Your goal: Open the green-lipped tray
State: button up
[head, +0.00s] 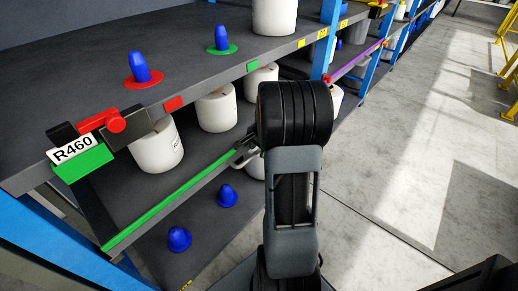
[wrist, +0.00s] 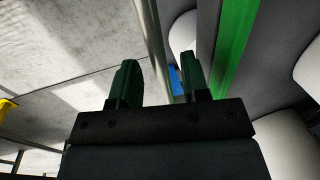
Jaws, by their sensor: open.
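The green-lipped tray is a dark pull-out shelf with a bright green front strip (head: 175,195), holding white bobbins. The strip also shows in the wrist view (wrist: 236,45), to the right of my fingers. A pale metal handle (head: 249,160) sits at the strip's far end. My gripper (head: 242,147) is at this handle, partly hidden behind my own wrist. In the wrist view my gripper (wrist: 159,75) has two dark green fingers spread apart. A metal bar (wrist: 153,45), seemingly the handle, runs into the gap between them. I cannot tell whether a finger touches it.
The upper shelf carries blue cones on a red disc (head: 143,82) and a green disc (head: 221,50). An R460 label (head: 75,149) hangs at its near corner. More blue cones (head: 228,196) stand below the tray. The concrete floor (head: 385,170) at the right is clear.

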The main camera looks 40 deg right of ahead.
grip_shut()
dwell(0.3)
